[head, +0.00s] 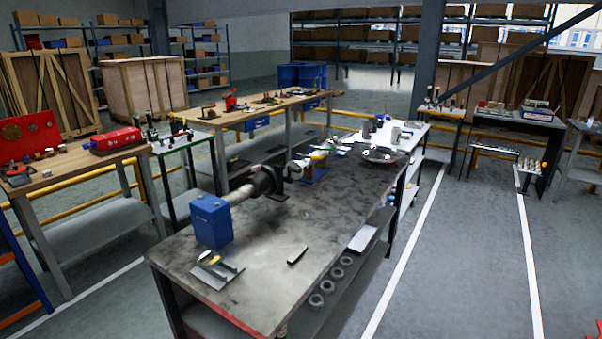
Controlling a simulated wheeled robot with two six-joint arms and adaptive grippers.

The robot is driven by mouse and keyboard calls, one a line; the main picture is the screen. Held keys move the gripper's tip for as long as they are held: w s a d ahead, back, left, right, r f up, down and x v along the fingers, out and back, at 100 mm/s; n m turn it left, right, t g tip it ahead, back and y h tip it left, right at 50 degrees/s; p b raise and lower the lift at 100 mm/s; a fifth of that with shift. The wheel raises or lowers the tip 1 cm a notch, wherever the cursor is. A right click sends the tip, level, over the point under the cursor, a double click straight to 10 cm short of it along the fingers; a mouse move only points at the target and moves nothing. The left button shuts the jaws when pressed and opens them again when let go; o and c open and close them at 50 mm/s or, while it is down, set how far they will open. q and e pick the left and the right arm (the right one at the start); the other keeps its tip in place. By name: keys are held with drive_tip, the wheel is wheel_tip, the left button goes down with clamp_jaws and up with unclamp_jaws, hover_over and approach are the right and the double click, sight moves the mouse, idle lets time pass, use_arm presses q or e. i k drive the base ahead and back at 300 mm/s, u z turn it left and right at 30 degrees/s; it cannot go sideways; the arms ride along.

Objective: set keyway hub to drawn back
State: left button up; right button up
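On the dark worktop (290,245) of the middle bench stands a blue box-shaped unit (211,221). A pale shaft (241,193) runs from it to a dark round hub-like part (267,181), which looks like the keyway hub. A grey rounded part (298,168) and a blue-and-orange stand (318,166) sit just beyond it. At this size I cannot tell whether the hub is drawn back or where its keyway lies. Neither of my grippers is in view, and nothing is seen touching the hub.
Flat tools (217,268) and a dark slim piece (297,255) lie on the near worktop. A shiny metal dish (379,155) sits at the far end. Rings (327,286) lie on the lower shelf. Other benches stand left and behind. The floor (455,260) on the right is clear.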

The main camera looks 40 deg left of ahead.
sight(266, 182)
drive_tip(key=i, duration=1.75)
drive_tip(key=u, duration=1.55)
